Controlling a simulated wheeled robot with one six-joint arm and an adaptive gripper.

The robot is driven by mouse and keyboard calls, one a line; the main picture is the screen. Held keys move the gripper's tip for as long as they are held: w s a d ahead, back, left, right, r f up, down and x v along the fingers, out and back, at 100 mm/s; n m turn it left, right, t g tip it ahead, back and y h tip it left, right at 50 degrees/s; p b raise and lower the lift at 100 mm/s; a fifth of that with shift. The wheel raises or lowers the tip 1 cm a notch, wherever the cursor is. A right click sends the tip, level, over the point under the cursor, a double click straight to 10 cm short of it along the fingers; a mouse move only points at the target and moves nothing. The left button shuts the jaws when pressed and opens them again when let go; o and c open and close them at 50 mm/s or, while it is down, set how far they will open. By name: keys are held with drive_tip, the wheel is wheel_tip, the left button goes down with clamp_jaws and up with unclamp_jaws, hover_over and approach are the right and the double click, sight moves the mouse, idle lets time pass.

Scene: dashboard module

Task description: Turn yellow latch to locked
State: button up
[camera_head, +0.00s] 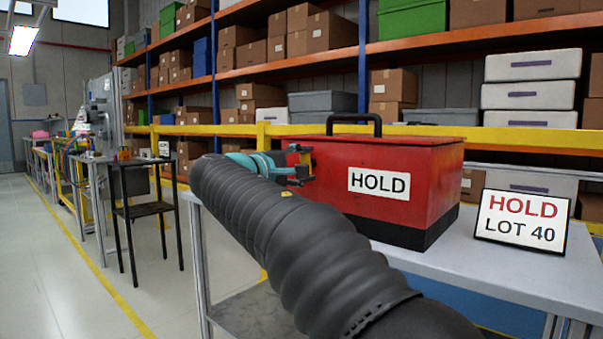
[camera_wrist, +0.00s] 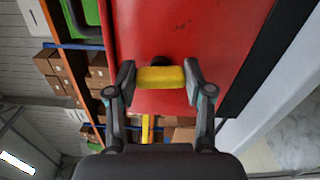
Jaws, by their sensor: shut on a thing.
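A red box (camera_head: 420,190) with a black handle, a dark base and a white HOLD label stands on the grey table. The yellow latch (camera_wrist: 161,77) lies against a red face of the box in the wrist view, next to a small black part. It looks like a short bar running across the picture. My gripper (camera_wrist: 160,80) is shut on the latch, with one finger at each end of it. In the head view my gripper (camera_head: 301,166) is at the left end of the box.
A HOLD LOT 40 sign (camera_head: 523,219) stands on the table (camera_head: 475,265) to the right of the box. A yellow rail (camera_head: 520,140) and shelves of cartons run behind. A small black stand (camera_head: 150,209) is at the left, with open floor beside it.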

drive_tip(key=shift+a+m+b, duration=0.1)
drive_tip(key=shift+m+b, duration=0.2)
drive_tip(key=shift+m, duration=0.3)
drive_tip(key=o, duration=1.2)
drive_tip(key=shift+c, duration=0.2)
drive_tip(key=v, duration=1.2)
